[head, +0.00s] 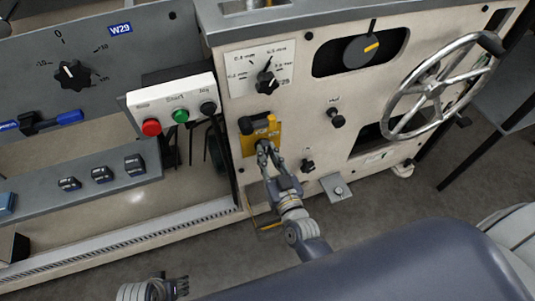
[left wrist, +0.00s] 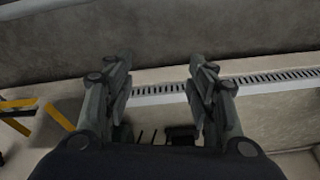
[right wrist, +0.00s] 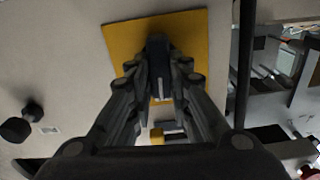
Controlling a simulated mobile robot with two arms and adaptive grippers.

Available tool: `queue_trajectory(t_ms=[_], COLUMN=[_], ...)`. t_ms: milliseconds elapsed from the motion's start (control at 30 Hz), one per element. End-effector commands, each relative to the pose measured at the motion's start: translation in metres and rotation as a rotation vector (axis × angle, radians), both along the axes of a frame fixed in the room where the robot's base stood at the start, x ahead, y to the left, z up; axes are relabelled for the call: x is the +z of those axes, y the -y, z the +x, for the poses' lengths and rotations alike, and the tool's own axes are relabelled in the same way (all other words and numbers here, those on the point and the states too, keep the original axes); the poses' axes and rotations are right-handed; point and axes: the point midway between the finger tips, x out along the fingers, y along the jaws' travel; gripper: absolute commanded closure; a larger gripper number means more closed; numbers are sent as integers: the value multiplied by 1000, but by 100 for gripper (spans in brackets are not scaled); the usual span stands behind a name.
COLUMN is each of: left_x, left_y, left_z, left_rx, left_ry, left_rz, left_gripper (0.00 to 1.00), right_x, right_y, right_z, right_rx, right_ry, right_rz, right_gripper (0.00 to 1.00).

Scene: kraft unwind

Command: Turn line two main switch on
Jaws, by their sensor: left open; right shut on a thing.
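The switch is a yellow plate (head: 247,147) on the cream machine front, below the dial panel. A dark handle (right wrist: 157,52) stands out from the yellow plate (right wrist: 190,35) in the right wrist view. My right gripper (head: 263,147) reaches the plate from below and is shut on this handle; its fingers (right wrist: 160,85) hide part of it. The switch's labels are too small to read. My left gripper (head: 178,286) is at the lower edge of the head view, away from the switch. In the left wrist view its fingers (left wrist: 158,68) are apart and empty.
Left of the switch is a button box (head: 175,107) with red, green and black buttons. A dial panel (head: 260,72) is above it. A handwheel (head: 437,90) and small black knobs (head: 337,118) are to the right. A floor grating (left wrist: 260,80) runs below.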

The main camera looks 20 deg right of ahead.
Motion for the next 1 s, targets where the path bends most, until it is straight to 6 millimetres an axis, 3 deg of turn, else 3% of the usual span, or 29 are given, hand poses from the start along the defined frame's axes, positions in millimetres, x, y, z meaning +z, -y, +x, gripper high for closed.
queue_trajectory(t_ms=[500, 1000], left_x=[-55, -69], left_y=[-1, -1], left_z=[-16, -21], left_rx=[-5, -7], left_ry=[-34, -38], left_rz=[2, 3], left_gripper=[49, 49], right_x=[0, -3], right_y=[3, 6], right_z=[0, 0], right_rx=[1, 0], right_ry=[-16, -30], right_rz=[442, 917], right_gripper=[100, 100])
